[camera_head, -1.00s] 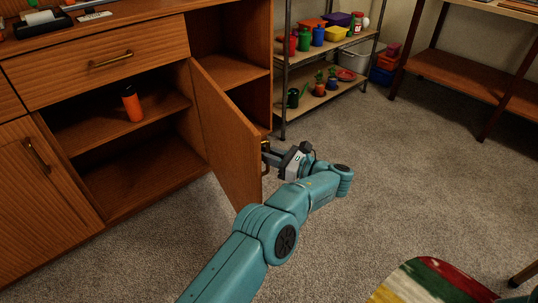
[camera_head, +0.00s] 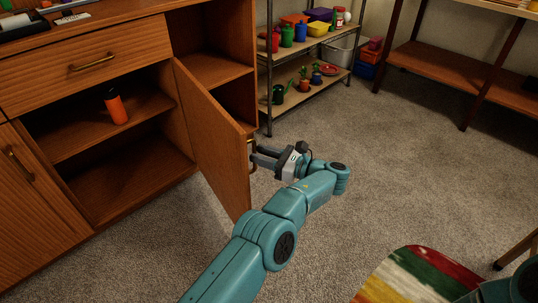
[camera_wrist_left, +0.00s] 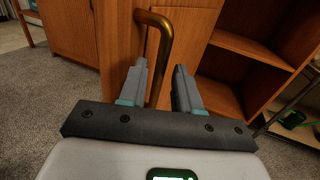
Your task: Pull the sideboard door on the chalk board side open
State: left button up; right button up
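The wooden sideboard door (camera_head: 212,140) stands wide open, swung out from the cabinet, with the shelves behind it showing. Its brass handle (camera_head: 251,155) is on the outer face near the free edge. My left gripper (camera_head: 258,156) is at the handle, coming from the right. In the left wrist view the two fingers (camera_wrist_left: 160,85) are spread apart, and the brass handle (camera_wrist_left: 160,50) shows between and beyond their tips. The fingers do not press on the bar. My right gripper is out of view. No chalk board can be made out.
An orange cylinder (camera_head: 117,107) stands on the sideboard's inner shelf. A metal rack (camera_head: 266,75) with colourful pots and boxes stands behind the door. A striped stool seat (camera_head: 420,275) is at the lower right. Carpet (camera_head: 400,170) lies clear to the right.

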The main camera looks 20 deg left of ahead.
pick_arm(q)
jog(key=d+b, duration=0.2)
jog(key=d, duration=0.1)
jog(key=d+b, duration=0.1)
jog(key=shift+s+d, duration=0.35)
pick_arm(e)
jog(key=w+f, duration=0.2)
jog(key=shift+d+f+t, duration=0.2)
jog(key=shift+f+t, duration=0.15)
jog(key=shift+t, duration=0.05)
